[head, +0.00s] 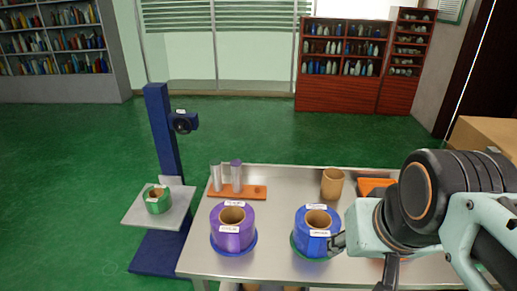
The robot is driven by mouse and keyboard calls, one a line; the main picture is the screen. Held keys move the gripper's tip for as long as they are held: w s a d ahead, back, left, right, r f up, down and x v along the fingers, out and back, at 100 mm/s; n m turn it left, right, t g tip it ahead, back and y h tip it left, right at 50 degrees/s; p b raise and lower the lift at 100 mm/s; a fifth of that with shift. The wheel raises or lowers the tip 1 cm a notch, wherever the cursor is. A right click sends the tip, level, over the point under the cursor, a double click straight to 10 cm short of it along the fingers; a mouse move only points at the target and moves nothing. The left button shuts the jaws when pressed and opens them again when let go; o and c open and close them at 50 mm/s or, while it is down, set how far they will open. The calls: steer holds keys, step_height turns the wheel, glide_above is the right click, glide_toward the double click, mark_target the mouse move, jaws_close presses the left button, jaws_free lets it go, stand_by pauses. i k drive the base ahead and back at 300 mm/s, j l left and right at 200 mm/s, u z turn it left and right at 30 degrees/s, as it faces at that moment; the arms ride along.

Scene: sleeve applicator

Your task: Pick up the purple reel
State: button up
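The purple reel (222,241) stands at the front left of the metal table, on a blue disc (214,247). It has a brown core and white labels. My gripper (362,264) is at the right of the blue reel (312,246), well to the right of the purple reel. Its two fingers show apart with nothing visible between them, so it is open. The left finger overlaps the blue reel's right edge in the picture; I cannot tell whether they touch.
The table (285,202) also holds an orange rack (254,192) with tubes and a brown cylinder (332,184). An orange item (375,184) is partly hidden by my arm. A blue stand (160,130) at left holds a green reel (153,205) on its plate.

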mark_target(232, 222)
steer(key=l+z, duration=0.25)
steer(key=i+l+z, duration=0.1)
steer(key=l+z, duration=0.15)
steer(key=u, duration=1.65)
